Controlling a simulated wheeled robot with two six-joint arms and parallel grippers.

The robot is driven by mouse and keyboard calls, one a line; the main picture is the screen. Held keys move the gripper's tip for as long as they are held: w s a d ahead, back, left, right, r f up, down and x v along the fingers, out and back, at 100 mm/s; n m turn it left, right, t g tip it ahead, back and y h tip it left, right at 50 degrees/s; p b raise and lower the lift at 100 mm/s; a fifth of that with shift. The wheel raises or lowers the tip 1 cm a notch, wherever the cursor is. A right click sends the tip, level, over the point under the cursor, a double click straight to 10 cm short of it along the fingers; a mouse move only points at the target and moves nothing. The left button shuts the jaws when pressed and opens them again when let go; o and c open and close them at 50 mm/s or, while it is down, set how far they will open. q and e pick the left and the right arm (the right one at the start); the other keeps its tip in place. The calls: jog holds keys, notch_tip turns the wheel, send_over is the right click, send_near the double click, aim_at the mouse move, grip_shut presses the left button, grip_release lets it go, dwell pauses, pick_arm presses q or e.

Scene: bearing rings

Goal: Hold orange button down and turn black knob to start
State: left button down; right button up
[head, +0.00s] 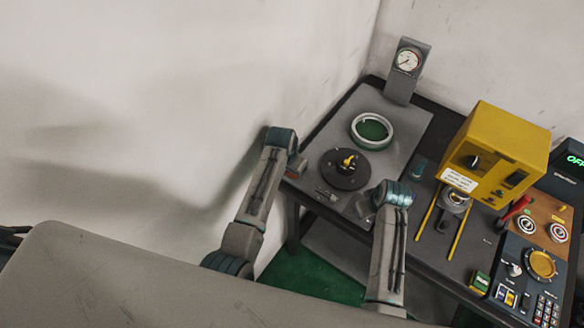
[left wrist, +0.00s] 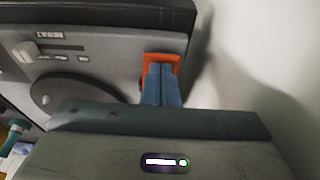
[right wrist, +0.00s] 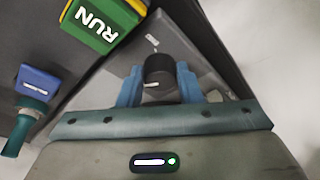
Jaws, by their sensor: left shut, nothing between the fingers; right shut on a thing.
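The orange button (left wrist: 176,62) is on the front of the grey machine in the left wrist view. A small part of it shows in the head view (head: 292,174). My left gripper (left wrist: 161,70) is shut and empty, its fingertips against the button and hiding its middle; how far it is pressed cannot be told. The black knob (right wrist: 158,68) has a white mark on its side in the right wrist view. My right gripper (right wrist: 158,88) is shut on the knob, one blue finger on each side. In the head view my right wrist hides the knob.
The grey machine (head: 405,122) carries a black disc (head: 345,180), a pale ring (head: 371,131) and a dial gauge (head: 408,60). A yellow box (head: 505,135) and a control panel (head: 525,275) stand to the right. A green RUN block (right wrist: 95,22) lies near my right gripper.

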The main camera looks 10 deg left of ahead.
jog(key=shift+w+d+r+n+y, duration=0.1)
jog(key=shift+n+y, duration=0.05)
jog(key=shift+n, duration=0.35)
jog(key=shift+w+r+n+y, duration=0.1)
jog(key=shift+n+y, duration=0.05)
jog(key=shift+n, duration=0.65)
jog(key=shift+w+n+g+y, duration=0.1)
jog(key=shift+n+g+y, duration=0.35)
jog(key=shift+n, duration=1.05)
jog(key=o, duration=0.7)
jog(key=shift+c, duration=0.2)
jog(key=shift+r, duration=2.45)
